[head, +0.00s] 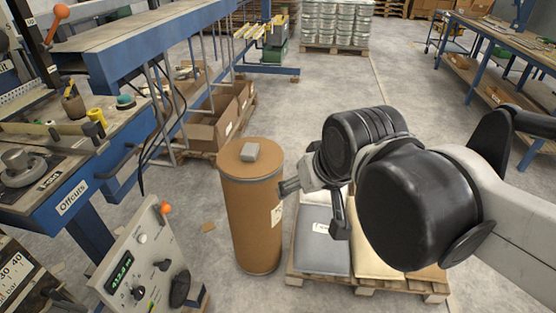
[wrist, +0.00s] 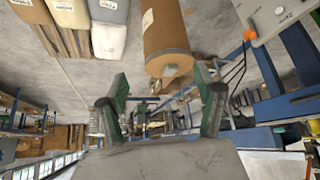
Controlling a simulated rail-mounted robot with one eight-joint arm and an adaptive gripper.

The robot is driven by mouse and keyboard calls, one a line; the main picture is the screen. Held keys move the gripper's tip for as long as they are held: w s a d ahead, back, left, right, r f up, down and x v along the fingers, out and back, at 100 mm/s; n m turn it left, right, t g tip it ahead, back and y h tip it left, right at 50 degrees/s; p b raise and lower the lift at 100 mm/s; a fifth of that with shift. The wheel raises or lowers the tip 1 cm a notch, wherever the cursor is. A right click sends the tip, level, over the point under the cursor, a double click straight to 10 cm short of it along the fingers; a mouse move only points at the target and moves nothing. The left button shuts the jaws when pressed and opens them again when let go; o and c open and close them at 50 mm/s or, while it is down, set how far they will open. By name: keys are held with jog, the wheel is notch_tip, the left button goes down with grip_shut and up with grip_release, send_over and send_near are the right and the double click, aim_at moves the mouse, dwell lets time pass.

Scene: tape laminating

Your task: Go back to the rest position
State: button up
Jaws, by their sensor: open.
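My gripper (head: 314,205) is in the middle of the head view, in the air to the right of a brown fibre drum (head: 252,215). Its two fingers are spread apart and nothing is held between them. In the wrist view the green-edged fingers of my gripper (wrist: 160,75) stand wide apart with an empty gap. The drum (wrist: 165,28) shows beyond them at the top of that view. A small grey block (head: 250,151) lies on the drum's lid. My arm reaches in from the right and hides part of the pallet behind it.
A pallet (head: 365,285) with grey and tan sacks (head: 322,240) stands right of the drum. A blue workbench (head: 75,195) and a control panel (head: 143,262) with a green display are at left. Another bench (head: 505,60) is at far right. The aisle floor (head: 335,80) behind is clear.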

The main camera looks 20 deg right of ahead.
jog(key=shift+s+f, duration=0.9)
jog(key=shift+s, duration=0.2)
dwell(1.1)
